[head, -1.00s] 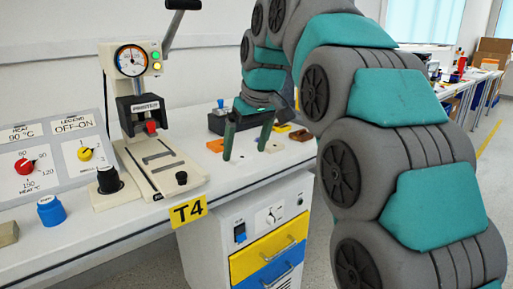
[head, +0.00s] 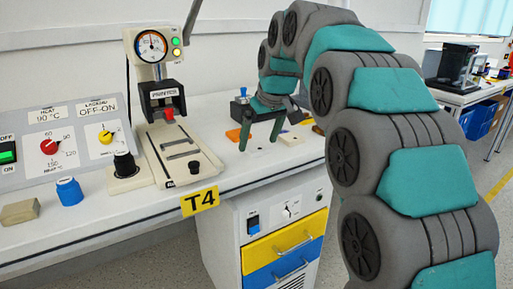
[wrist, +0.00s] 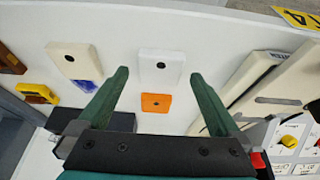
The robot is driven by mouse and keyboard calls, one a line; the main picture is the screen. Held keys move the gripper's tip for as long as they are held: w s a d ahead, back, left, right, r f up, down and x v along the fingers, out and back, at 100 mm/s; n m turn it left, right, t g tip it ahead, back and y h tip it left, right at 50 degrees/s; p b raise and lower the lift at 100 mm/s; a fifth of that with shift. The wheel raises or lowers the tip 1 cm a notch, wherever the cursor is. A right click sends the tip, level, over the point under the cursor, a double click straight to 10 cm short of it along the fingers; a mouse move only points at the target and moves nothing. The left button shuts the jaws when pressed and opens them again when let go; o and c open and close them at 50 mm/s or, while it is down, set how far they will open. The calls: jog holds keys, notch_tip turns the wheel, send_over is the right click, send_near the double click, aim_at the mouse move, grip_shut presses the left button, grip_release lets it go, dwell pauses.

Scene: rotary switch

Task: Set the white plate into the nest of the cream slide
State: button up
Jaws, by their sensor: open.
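The white plate (wrist: 160,66), with a dark hole in its middle, lies flat on the white bench in the wrist view. My gripper (wrist: 158,75) is open; its two green fingers are on either side of the plate in that view, with nothing between them held. In the head view my gripper (head: 260,139) points down at the bench right of the press, and the plate there is hard to tell from the bench. The cream slide (head: 194,158) extends forward from under the press. It also shows at the right in the wrist view (wrist: 247,82).
An orange plate (wrist: 156,103) lies close to the white plate. A cream plate (wrist: 74,58) lies left of it, with yellow and brown pieces beyond. The press (head: 152,60) with its lever stands over the slide. A control panel (head: 66,140) and blue knob (head: 69,191) are left.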

jog(key=shift+w+a+f, duration=0.15)
jog(key=shift+f, duration=0.5)
jog(key=c, duration=1.3)
jog(key=shift+r, duration=0.15)
